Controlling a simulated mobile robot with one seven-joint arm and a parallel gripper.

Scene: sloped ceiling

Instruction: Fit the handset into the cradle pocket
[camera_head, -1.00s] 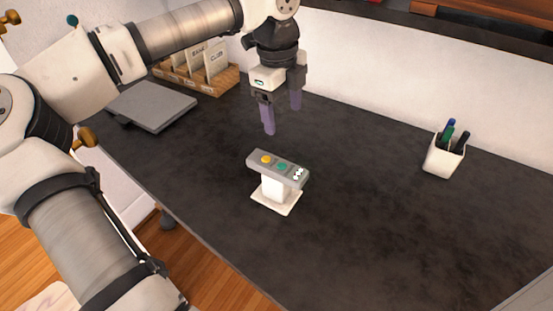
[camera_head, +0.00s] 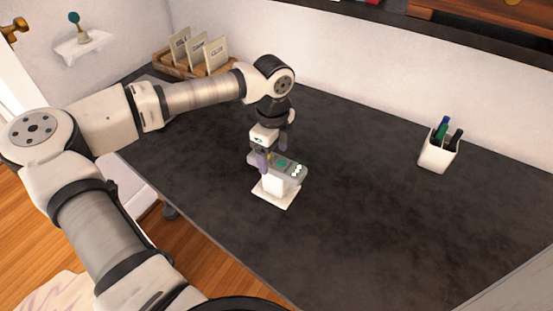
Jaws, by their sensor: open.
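The handset (camera_head: 292,171) is a grey bar with green and white buttons. It lies across the top of a white stand with a square foot, the cradle (camera_head: 274,196), on the dark desk. I cannot tell how the handset sits in the pocket. My gripper (camera_head: 273,158) points down at the left end of the handset. Its purple-grey fingers are apart, the near one in front of the handset's left part. The far finger is mostly hidden, and I cannot tell whether either finger touches the handset.
A white cup with pens (camera_head: 438,156) stands at the right on the desk (camera_head: 370,200). A wooden card holder (camera_head: 165,66) stands at the back left. A grey flat object behind it is mostly hidden by my arm.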

